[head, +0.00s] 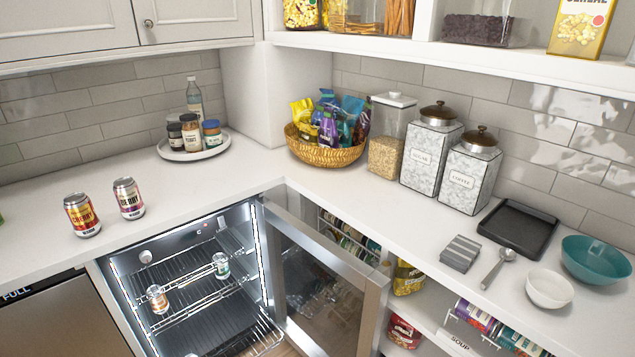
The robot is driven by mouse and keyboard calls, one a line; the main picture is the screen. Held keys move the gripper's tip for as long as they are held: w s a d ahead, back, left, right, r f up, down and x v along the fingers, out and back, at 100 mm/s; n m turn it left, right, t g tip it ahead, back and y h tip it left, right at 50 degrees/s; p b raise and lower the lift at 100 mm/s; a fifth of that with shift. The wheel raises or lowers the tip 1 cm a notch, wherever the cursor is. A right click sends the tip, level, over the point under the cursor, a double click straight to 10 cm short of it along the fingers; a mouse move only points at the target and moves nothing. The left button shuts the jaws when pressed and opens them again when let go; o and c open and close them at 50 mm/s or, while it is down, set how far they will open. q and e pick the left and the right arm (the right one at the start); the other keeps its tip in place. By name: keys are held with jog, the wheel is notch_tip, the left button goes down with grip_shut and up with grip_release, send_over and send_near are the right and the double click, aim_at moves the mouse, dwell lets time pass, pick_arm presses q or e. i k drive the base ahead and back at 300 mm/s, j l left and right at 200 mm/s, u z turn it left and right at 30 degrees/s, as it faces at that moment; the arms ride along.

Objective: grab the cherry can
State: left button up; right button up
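The cherry can (82,215) stands upright on the white counter at the left, near the counter's front edge. It has a yellow and red label that reads as cherry. A second can, pink and purple with a label that seems to read berry (129,198), stands upright just behind it to the right, with a small gap between them. Neither of my grippers is in view.
Below the counter a small fridge (190,245) stands open, its glass door (325,285) swung out to the right. Two cans (157,298) (221,265) are on its racks. A round tray with jars (193,151) sits farther back. The counter around the cans is clear.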

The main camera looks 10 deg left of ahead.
aim_at(79, 209)
jog(key=u, duration=0.95)
